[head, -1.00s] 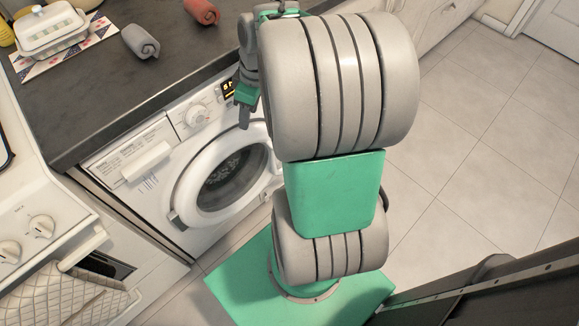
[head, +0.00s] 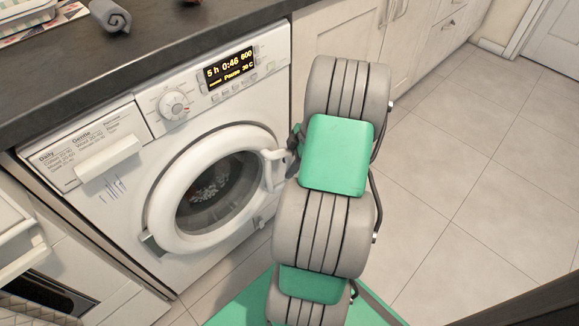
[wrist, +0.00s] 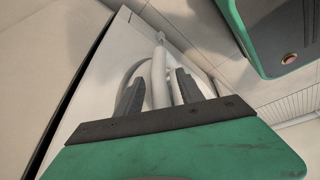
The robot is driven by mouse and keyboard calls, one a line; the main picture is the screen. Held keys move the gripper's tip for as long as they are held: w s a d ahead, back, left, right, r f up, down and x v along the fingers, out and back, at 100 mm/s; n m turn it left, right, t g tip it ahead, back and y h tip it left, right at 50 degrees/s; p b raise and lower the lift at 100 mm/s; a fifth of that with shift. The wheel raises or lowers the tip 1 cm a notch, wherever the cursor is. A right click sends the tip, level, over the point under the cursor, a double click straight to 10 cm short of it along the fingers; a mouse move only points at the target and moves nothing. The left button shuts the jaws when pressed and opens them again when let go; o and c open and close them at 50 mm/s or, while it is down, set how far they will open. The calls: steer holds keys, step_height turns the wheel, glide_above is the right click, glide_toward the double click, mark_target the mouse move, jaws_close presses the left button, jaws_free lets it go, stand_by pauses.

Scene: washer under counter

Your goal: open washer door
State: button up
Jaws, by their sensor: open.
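The white washer (head: 105,213) stands under the counter. Its round door (head: 165,205), with a white ring and dark glass, faces me and looks closed. The door handle (head: 275,165) is on the ring's right side, close to my arm. A latch-like grey piece shows at the ring's lower left. My gripper (wrist: 158,82) is open in the wrist view, its two dark fingers apart with white curved door parts visible between and beyond them. I cannot tell whether the fingers touch the handle. In the head view the gripper is mostly hidden behind my arm.
The dark counter (head: 150,65) overhangs the washer, with a rolled grey cloth (head: 110,15) on it. White cabinets (head: 340,38) stand to the right. The tiled floor (head: 465,150) on the right is clear. An oven front (head: 60,265) is at lower left.

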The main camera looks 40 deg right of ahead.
jaws_close()
stand_by(0.5)
stand_by(0.9)
